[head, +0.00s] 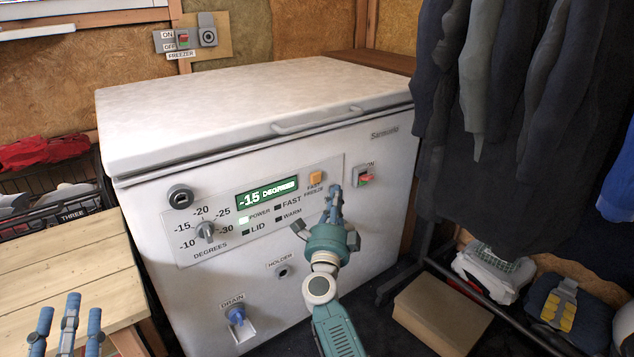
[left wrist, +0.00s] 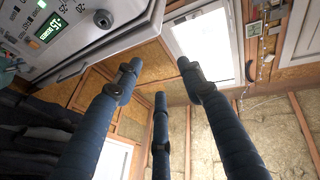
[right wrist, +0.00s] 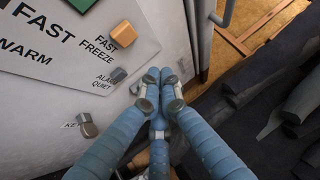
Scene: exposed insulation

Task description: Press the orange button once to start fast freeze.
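The orange button (head: 316,178) is on the white chest freezer's front panel (head: 335,165), above the words FAST FREEZE. It also shows in the right wrist view (right wrist: 124,34). My right gripper (head: 335,190) has its fingers drawn together, with nothing between them. Its fingertips (right wrist: 160,78) are just right of and below the button, apart from it in the right wrist view. My left gripper (head: 69,312) is over the wooden bench at the lower left, its fingers spread and empty. The green display (head: 267,193) reads -15 degrees.
A wooden bench (head: 75,265) stands at left. Dark coats (head: 510,130) hang at right, above a cardboard box (head: 441,312).

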